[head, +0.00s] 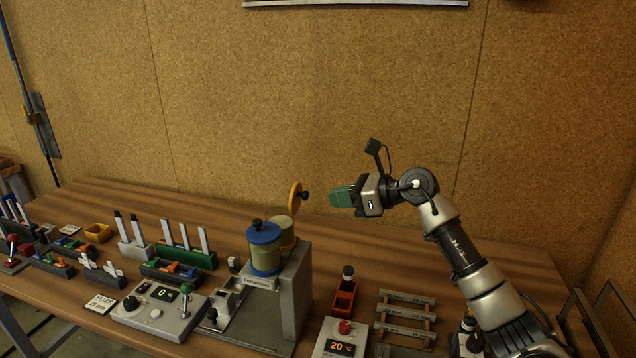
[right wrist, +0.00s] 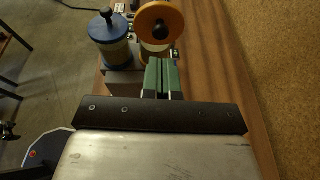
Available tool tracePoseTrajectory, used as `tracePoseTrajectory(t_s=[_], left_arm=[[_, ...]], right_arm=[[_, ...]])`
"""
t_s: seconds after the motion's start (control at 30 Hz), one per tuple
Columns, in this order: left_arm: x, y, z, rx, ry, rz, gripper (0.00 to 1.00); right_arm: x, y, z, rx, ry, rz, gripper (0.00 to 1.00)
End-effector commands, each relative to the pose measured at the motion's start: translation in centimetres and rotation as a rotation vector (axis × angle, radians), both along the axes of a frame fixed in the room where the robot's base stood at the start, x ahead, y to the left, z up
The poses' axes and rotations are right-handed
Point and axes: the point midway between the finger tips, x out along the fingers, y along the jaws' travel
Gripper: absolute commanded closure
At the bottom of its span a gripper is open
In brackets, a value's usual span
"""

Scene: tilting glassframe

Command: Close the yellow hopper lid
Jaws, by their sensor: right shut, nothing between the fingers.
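The yellow hopper lid (head: 296,196) stands open, tilted up on edge above its hopper, with a dark knob on its face. It also shows in the right wrist view (right wrist: 160,24), with the black knob facing the camera. The yellow hopper (head: 284,230) sits behind the blue-lidded hopper on the grey machine, and its mouth appears uncovered. My right gripper (head: 340,197) has green fingers and is shut and empty, to the right of the lid and apart from it. Its fingertips (right wrist: 161,62) point toward the lid in the right wrist view. My left gripper is not in view.
The blue hopper lid (head: 263,232) is closed, in front of the yellow hopper. The grey machine body (head: 290,300) stands below. Racks and a control box (head: 158,308) are left. The table behind is clear.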

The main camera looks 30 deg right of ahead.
Motion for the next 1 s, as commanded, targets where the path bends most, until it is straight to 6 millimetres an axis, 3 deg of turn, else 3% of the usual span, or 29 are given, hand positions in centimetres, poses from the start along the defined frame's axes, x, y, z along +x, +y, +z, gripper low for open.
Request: tracePoseTrajectory(t_s=[0.1, 0.27, 0.77, 1.0], left_arm=[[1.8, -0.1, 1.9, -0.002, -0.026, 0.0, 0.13], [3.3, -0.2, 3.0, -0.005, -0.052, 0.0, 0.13], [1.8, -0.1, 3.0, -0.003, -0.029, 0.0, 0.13], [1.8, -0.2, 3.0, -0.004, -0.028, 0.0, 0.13]], right_arm=[[1.8, 1.4, 0.4, 0.003, -0.001, 0.002, 1.0], [3.3, 2.5, 0.1, 0.002, -0.001, 0.002, 1.0], [3.9, 2.9, -0.3, -0.001, 0.0, 0.001, 1.0], [3.9, 2.0, 0.0, -0.029, 0.03, -0.001, 1.0]])
